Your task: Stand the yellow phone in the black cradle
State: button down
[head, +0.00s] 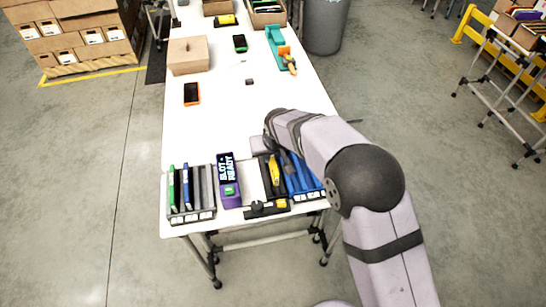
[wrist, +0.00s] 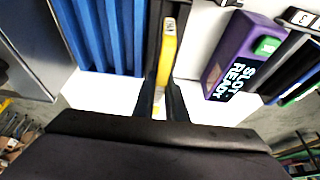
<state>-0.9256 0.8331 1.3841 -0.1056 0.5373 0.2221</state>
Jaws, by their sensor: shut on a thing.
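The yellow phone (head: 274,173) is near the front edge of the table, between a purple box and a blue rack. In the wrist view the phone (wrist: 167,52) is edge-on, with its near end between the two dark fingers of my gripper (wrist: 164,97), which is shut on it. The black cradle (head: 268,209) is at the table's front edge, and its dark parts (wrist: 154,30) lie close beside the phone in the wrist view. My arm hides part of this area in the head view. I cannot tell whether the phone rests in the cradle.
A purple box (head: 228,182) marked "SLOT READY" and a grey rack (head: 205,195) stand to the left. A rack of blue items (head: 300,175) is close on the right. Farther back are an orange-edged phone (head: 191,94), a cardboard box (head: 188,56) and a teal holder (head: 275,40). The table's middle is mostly clear.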

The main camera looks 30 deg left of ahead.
aim_at(274, 161)
jog(key=shift+f, duration=0.15)
jog(key=shift+f+b, duration=1.75)
jog(key=shift+f, duration=0.55)
jog(key=shift+f, duration=0.35)
jog(key=c, duration=1.7)
grip_release()
jog(key=shift+d+r+b, duration=0.1)
jog(key=shift+b, duration=0.2)
jog(key=shift+b+v, duration=1.2)
jog(key=shift+v, duration=2.4)
jog(key=shift+r, duration=0.1)
